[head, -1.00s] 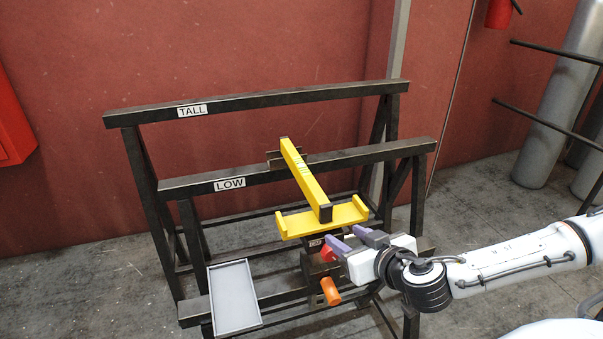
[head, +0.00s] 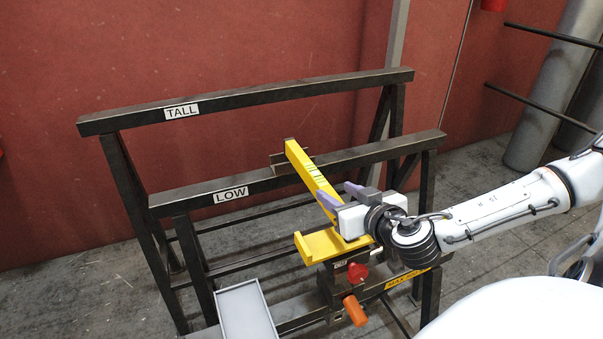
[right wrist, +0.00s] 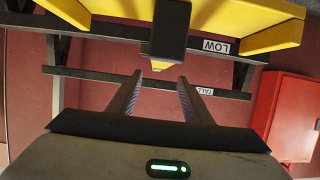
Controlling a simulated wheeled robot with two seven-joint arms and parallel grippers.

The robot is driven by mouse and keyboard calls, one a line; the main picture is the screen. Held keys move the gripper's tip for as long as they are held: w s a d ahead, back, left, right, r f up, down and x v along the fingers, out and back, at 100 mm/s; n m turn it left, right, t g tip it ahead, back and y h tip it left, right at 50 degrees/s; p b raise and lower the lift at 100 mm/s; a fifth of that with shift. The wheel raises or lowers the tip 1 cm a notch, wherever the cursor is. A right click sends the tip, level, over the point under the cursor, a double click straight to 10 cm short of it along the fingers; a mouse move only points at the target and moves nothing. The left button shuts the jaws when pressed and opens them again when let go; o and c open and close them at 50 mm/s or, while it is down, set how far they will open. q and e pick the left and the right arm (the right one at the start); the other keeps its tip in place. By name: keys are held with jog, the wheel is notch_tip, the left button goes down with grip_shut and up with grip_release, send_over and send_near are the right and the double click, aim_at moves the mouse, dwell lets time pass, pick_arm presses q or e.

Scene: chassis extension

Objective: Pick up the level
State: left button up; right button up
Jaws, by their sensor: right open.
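The level, a long yellow bar (head: 312,172), slopes from a bracket on the LOW beam down towards a yellow cradle (head: 318,247) at the front. My right gripper (head: 342,194) is open and hides the bar's near end in the head view. In the right wrist view, which is upside down, the bar's dark end cap (right wrist: 168,30) shows past the two fingertips (right wrist: 160,76), with yellow cradle parts on both sides. The bar appears below the fingers and not between them. My left gripper is not in view.
The TALL beam (head: 250,98) and LOW beam (head: 290,176) of the dark sawhorse frames stand behind. A red knob (head: 357,272) and an orange handle (head: 355,311) sit under the cradle. A grey tray (head: 246,313) lies front left. A red cabinet (right wrist: 296,115) shows in the wrist view.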

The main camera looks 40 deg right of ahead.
aim_at(319, 178)
jog(key=x, duration=0.4)
jog(key=shift+w+d+f, duration=0.1)
jog(key=shift+w, duration=0.25)
jog(key=x, duration=0.3)
jog(key=p+x, duration=0.1)
jog(key=shift+w+d+r, duration=0.2)
jog(key=shift+r, duration=0.1)
jog(key=shift+w+d+f, duration=0.1)
jog(key=shift+w+f, duration=0.15)
jog(key=shift+w, duration=0.15)
jog(key=shift+r, duration=0.1)
grip_shut()
